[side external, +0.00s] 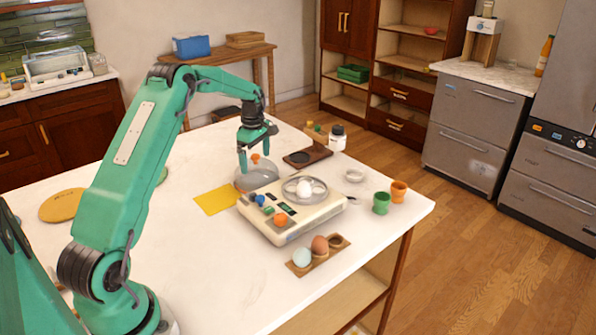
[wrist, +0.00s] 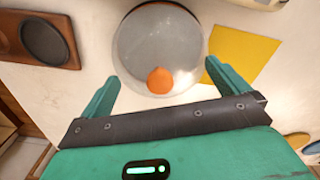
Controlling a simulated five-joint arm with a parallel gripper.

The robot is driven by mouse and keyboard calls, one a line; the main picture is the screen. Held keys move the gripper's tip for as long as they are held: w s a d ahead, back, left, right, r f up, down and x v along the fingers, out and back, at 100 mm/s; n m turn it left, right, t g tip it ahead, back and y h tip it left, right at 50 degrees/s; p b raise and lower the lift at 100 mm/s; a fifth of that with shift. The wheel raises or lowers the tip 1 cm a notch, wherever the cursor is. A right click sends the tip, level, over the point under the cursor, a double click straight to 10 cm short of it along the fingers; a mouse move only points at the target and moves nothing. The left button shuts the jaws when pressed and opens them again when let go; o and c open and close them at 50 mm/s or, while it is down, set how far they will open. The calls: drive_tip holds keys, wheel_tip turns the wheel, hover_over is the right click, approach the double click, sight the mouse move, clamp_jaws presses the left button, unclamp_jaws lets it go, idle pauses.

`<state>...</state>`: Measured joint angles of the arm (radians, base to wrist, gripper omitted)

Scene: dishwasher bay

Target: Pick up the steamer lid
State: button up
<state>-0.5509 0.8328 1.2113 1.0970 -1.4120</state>
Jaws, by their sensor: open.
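The steamer lid (side external: 262,178) is a clear, greyish dome with an orange knob. It rests on the white table beside the cream steamer (side external: 290,228). In the wrist view the lid (wrist: 158,40) lies ahead of my gripper (wrist: 163,72), with its knob between the two open fingers. In the side view my green gripper (side external: 255,160) points down over the lid, its fingers at about the knob. I cannot tell whether they touch the lid. The steamer stands uncovered with a white egg (side external: 304,189) in its round tray.
A yellow sheet (side external: 217,200) lies beside the lid. A dark wooden tray (side external: 307,155) and a white jar (side external: 337,138) stand behind. The front table area is clear.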

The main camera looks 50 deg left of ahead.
drive_tip(key=shift+c, duration=0.4)
drive_tip(key=c, duration=1.4)
drive_tip(key=shift+c, duration=0.2)
drive_tip(key=shift+r, duration=0.8)
drive_tip(key=r, duration=0.1)
drive_tip(key=d+r, duration=0.1)
drive_tip(key=r, duration=0.1)
drive_tip(key=shift+r, duration=0.1)
drive_tip(key=d+r, duration=0.2)
drive_tip(key=d, duration=0.1)
drive_tip(key=d+r, duration=0.2)
drive_tip(key=d, duration=0.2)
drive_tip(key=d+r, duration=0.2)
drive_tip(key=d, duration=0.1)
drive_tip(key=shift+d+r, duration=0.15)
drive_tip(key=shift+d, duration=0.2)
drive_tip(key=shift+c, duration=1)
drive_tip(key=shift+w, duration=0.1)
drive_tip(key=w+d+r, duration=0.2)
drive_tip(key=w+d, duration=0.1)
drive_tip(key=d, duration=0.4)
drive_tip(key=shift+w, duration=0.4)
